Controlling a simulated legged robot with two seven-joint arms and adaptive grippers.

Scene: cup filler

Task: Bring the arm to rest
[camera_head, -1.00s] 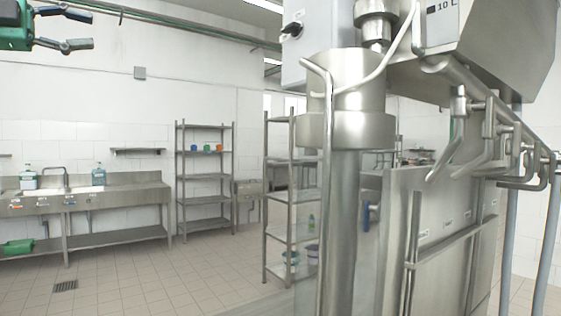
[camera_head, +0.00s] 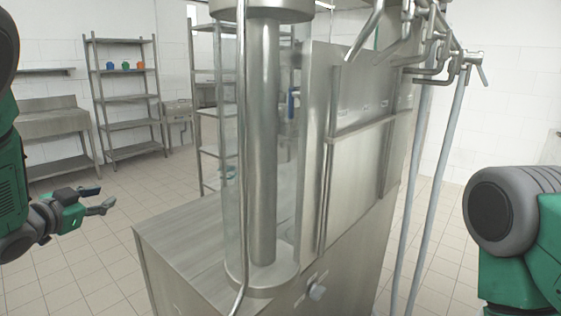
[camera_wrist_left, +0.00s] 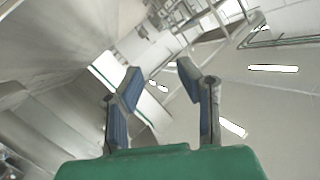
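My left gripper (camera_head: 104,198) is at the lower left of the head view, beside the steel filling machine (camera_head: 345,150) and apart from it. Its two fingers are spread with nothing between them. In the left wrist view the blue-padded fingers (camera_wrist_left: 156,82) are also apart and empty. My right arm (camera_head: 530,235) shows at the lower right edge of the head view, but its gripper is outside the picture.
The filler's steel table (camera_head: 185,232) stands just right of my left gripper. A clear cylinder with a metal column rises from it. Tiled floor lies open at the left.

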